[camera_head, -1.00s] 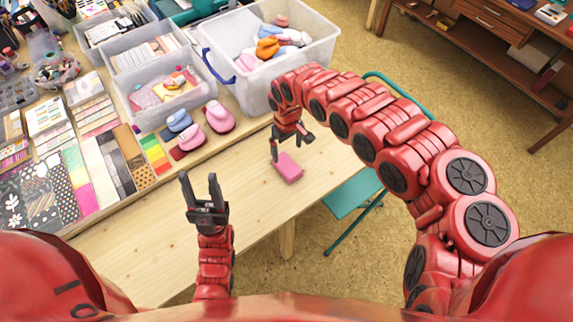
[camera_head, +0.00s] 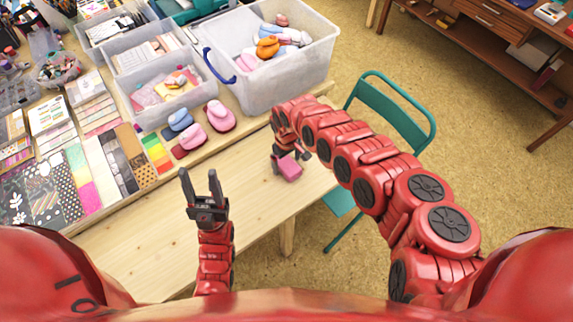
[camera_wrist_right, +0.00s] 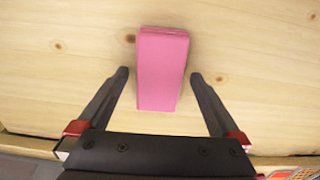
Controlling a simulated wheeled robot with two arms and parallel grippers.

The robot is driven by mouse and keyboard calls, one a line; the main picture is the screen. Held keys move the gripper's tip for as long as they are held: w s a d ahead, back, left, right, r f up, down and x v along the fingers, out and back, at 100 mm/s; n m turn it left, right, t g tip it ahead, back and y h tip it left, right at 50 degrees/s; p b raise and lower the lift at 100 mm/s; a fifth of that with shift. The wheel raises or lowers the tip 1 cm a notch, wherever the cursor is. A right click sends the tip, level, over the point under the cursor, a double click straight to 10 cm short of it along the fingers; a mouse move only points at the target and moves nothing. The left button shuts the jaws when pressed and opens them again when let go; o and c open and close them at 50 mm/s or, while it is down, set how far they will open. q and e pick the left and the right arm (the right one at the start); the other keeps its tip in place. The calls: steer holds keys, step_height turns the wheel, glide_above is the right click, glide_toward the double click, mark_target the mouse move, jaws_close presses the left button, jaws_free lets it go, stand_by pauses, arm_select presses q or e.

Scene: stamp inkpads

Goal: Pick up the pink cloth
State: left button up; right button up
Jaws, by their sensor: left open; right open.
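The pink cloth (camera_head: 289,168) is a small folded block lying on the wooden table near its right end. In the right wrist view the cloth (camera_wrist_right: 161,70) lies between and ahead of the two fingertips, with bare wood on both sides of it. My right gripper (camera_wrist_right: 160,75) is open and empty, close above the cloth. In the head view my right gripper (camera_head: 290,158) partly hides the cloth. My left gripper (camera_head: 200,182) is open and empty over the left part of the table, apart from the cloth.
Pink and blue inkpad stamps (camera_head: 188,138) stand behind the table's clear middle. A clear bin (camera_head: 270,90) of coloured pieces and a smaller bin (camera_head: 150,118) stand further back. Paper sheets (camera_head: 100,170) lie at left. A teal chair (camera_head: 390,105) stands at the table's right end.

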steer(key=shift+c, duration=0.3)
steer(key=c, duration=1.3)
steer(key=shift+r, duration=0.1)
